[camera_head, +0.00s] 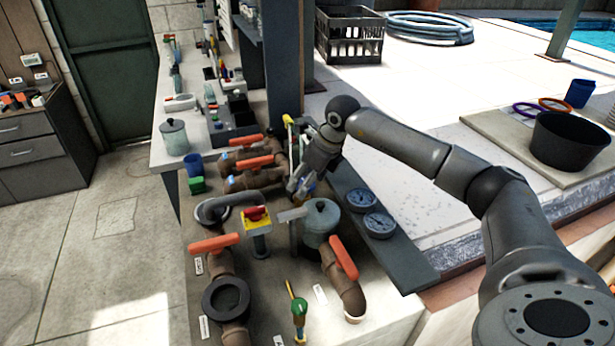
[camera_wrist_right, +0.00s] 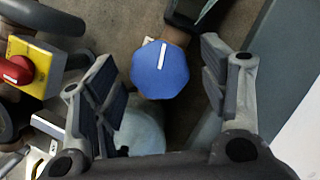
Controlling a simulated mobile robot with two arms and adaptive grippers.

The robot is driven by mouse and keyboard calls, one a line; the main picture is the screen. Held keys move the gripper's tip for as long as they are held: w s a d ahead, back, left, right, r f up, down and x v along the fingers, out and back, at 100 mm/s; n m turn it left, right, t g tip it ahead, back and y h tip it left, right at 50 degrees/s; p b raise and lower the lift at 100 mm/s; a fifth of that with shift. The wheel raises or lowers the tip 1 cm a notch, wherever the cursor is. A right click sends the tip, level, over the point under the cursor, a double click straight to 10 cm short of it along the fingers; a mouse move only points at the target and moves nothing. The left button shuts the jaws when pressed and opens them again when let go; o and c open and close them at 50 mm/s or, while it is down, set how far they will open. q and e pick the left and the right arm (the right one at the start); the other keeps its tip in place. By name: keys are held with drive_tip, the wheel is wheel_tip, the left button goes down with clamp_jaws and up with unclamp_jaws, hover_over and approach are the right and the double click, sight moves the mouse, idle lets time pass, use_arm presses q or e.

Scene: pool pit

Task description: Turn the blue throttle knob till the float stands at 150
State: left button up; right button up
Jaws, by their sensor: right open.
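The blue throttle knob (camera_wrist_right: 160,72) shows whole in the right wrist view, many-sided, with a white pointer line running nearly straight up from its middle. My right gripper (camera_wrist_right: 161,82) is open, one finger left and one right of the knob, with a gap on both sides in the picture. In the head view my right gripper (camera_head: 303,186) points down among the pipes and largely hides the knob. I cannot make out the float or its scale reading in either view. My left gripper is not in view.
A grey lidded pot (camera_head: 321,222), two round gauges (camera_head: 370,212) and orange-handled valves (camera_head: 213,243) crowd the bench. A black bucket (camera_head: 571,140) stands at the right.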

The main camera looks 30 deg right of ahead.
drive_tip(key=shift+c, duration=0.5)
drive_tip(key=c, duration=0.9)
drive_tip(key=shift+m, duration=0.3)
drive_tip(key=m+b, duration=0.1)
drive_tip(key=m, duration=0.1)
drive_tip(key=m+h+b, duration=0.2)
drive_tip(key=m+b, duration=0.1)
drive_tip(key=shift+a+m+t, duration=0.25)
drive_tip(key=shift+m+t, duration=0.05)
drive_tip(key=m+h+b, duration=0.2)
drive_tip(key=m, duration=0.2)
drive_tip(key=shift+w+a+m, duration=0.1)
drive_tip(key=shift+m, duration=0.3)
drive_tip(key=shift+r+g, duration=0.1)
drive_tip(key=shift+g, duration=0.3)
